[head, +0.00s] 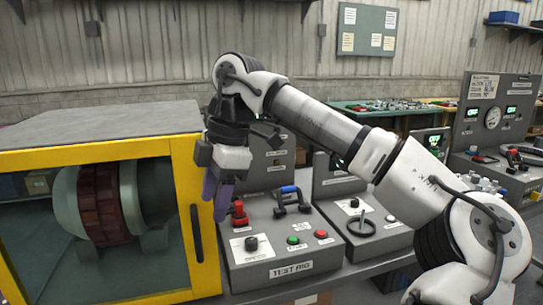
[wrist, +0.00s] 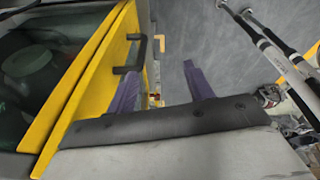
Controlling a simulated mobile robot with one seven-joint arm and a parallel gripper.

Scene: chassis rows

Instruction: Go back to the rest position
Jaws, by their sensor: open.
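My gripper (head: 217,191) hangs from my raised arm, fingers pointing down, in front of the test rig panel (head: 278,270) and just right of the yellow cabinet frame. In the wrist view its two purple fingers (wrist: 163,92) stand apart with nothing between them. Grey floor shows beyond the fingertips. My arm reaches in from the right of the head view and hides part of the panels behind it.
The yellow-framed cabinet (head: 183,215) with a dark handle (head: 197,234) stands close on the left; its handle (wrist: 133,55) is near the left finger in the wrist view. A blue-topped lever (head: 290,200) and buttons sit on the rig. More panels (head: 492,125) stand at right.

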